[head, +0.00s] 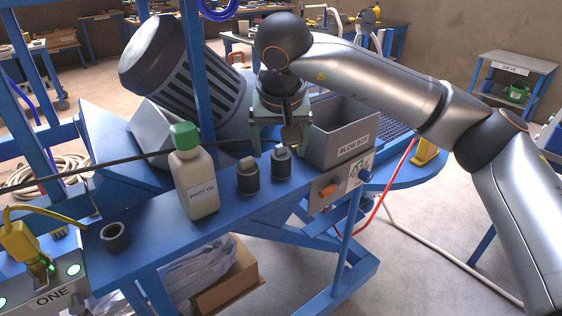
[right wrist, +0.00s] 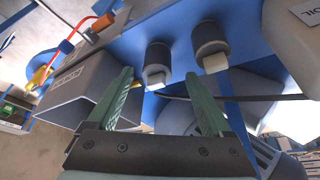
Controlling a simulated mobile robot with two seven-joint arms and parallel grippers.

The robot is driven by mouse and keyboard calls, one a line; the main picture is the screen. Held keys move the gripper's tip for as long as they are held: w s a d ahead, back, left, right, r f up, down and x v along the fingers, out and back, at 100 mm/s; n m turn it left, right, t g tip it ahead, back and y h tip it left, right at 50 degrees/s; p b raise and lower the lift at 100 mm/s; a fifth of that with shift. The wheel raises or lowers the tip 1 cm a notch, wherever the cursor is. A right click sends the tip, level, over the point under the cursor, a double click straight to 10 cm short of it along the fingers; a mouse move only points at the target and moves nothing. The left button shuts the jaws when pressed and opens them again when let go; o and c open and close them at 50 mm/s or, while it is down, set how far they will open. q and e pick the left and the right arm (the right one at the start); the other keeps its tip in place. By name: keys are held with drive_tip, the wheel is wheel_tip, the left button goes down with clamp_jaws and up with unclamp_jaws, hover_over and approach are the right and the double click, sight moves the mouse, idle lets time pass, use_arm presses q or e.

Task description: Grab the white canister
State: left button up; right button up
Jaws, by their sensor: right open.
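The white canister (head: 198,186) is an off-white bottle with a green cap and a label reading PIVOT OIL. It stands upright on the blue bench in the head view. Part of it shows at the top right corner of the right wrist view (right wrist: 296,28). My right gripper (head: 279,143) is open with nothing between its fingers. My left gripper is not in view.
The two dark cylinders, left (head: 248,176) and right (head: 281,163), stand between canister and grey bin (head: 348,133). A blue post (head: 196,70) rises behind the canister.

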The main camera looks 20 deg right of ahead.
sight(281, 149)
drive_tip(key=x, duration=0.3)
drive_tip(key=shift+w+d+f, duration=0.25)
drive_tip(key=shift+w+d, duration=0.05)
drive_tip(key=shift+w, duration=0.1)
drive_tip(key=shift+c, duration=0.4)
clamp_jaws()
